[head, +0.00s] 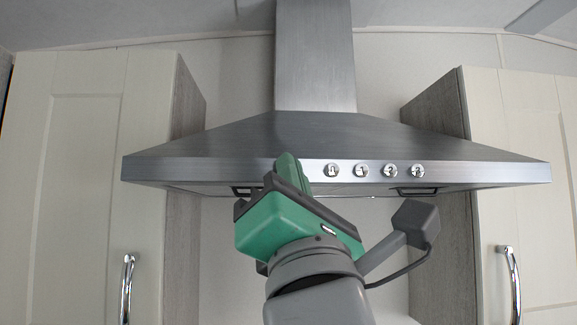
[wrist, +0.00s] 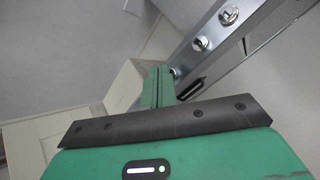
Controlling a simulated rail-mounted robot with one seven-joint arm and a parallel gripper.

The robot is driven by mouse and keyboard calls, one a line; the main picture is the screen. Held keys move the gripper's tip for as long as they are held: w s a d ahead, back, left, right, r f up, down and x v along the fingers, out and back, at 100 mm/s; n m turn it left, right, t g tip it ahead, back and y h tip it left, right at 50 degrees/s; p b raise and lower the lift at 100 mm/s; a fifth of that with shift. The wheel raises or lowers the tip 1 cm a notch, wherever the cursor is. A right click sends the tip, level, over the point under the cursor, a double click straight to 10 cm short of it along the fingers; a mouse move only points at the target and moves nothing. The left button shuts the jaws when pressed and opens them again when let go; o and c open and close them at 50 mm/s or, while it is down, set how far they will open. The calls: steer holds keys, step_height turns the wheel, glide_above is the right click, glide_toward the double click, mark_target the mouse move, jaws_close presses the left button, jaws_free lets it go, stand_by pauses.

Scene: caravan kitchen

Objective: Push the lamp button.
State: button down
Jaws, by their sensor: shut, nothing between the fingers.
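A row of round silver buttons runs along the front edge of the steel range hood (head: 230,150). The leftmost button clear in the head view (head: 331,170) has a mark that may be a lamp, but it is too small to be sure. My gripper (head: 292,168) is shut and empty, just left of that button, and overlaps the hood's front edge. In the wrist view, the closed fingers (wrist: 158,80) are close beside a partly hidden button (wrist: 174,72). Another button (wrist: 200,43) lies farther up the row. I cannot tell whether the fingertips touch the hood.
More buttons continue right along the hood (head: 390,170). A left cupboard (head: 85,180) and a right cupboard (head: 520,160) flank the hood, with chrome handles (head: 127,285) (head: 513,280). The space in front of the hood's right half is clear.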

steer(key=shift+w, duration=0.2)
steer(key=shift+s, duration=0.5)
steer(key=s+b, duration=0.2)
steer(key=s, duration=0.4)
steer(key=shift+d, duration=0.3)
stand_by(0.5)
